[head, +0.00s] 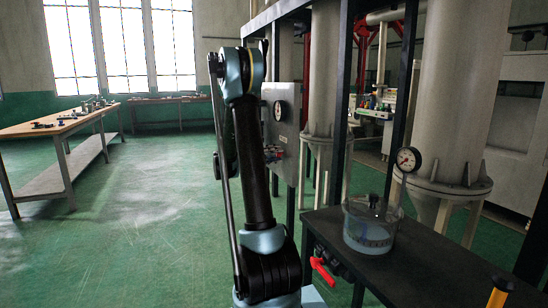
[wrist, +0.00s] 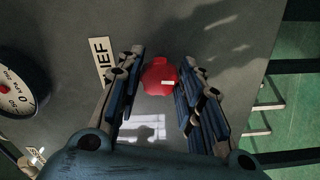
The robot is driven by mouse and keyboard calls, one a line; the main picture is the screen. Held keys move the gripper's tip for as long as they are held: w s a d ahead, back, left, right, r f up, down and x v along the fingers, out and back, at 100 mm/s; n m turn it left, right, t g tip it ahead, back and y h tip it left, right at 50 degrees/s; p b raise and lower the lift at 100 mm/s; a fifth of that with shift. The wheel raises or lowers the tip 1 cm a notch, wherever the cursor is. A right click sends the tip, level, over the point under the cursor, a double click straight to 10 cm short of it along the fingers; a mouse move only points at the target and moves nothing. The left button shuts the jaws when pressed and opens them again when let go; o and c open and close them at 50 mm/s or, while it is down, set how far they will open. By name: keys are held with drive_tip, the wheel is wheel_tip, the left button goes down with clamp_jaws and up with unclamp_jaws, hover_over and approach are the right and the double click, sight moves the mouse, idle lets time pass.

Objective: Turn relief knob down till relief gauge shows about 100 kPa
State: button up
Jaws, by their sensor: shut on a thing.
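The red relief knob (wrist: 155,72), with a white mark on its face, sits between the fingers of my gripper (wrist: 160,88) in the wrist view. My gripper is shut on the knob, with one set of blue-grey finger pads at each side. A label (wrist: 102,60) ending in "IEF" is left of the knob, partly covered by a finger. A round gauge (wrist: 20,85) with a white face and black rim is cut off at the left edge; I cannot read its pressure. In the head view a gauge (head: 280,110) shows small on the grey panel (head: 293,98), and my arm hides part of the panel.
A dark bench (head: 400,262) at the right of the head view holds a clear vessel (head: 370,232). Another gauge (head: 408,159) stands behind it, and a red handle (head: 323,271) is on the bench front. A wooden table (head: 65,122) is far left. Green floor is open between.

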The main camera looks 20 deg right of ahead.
drive_tip(key=m, duration=0.5)
drive_tip(key=shift+f+m, duration=0.2)
drive_tip(key=shift+m, duration=0.1)
drive_tip(key=m, duration=0.5)
drive_tip(key=shift+w, duration=0.15)
drive_tip(key=shift+w+m, duration=0.2)
drive_tip(key=shift+m, duration=4.9)
drive_tip(key=o, duration=1.1)
drive_tip(key=shift+c, duration=0.2)
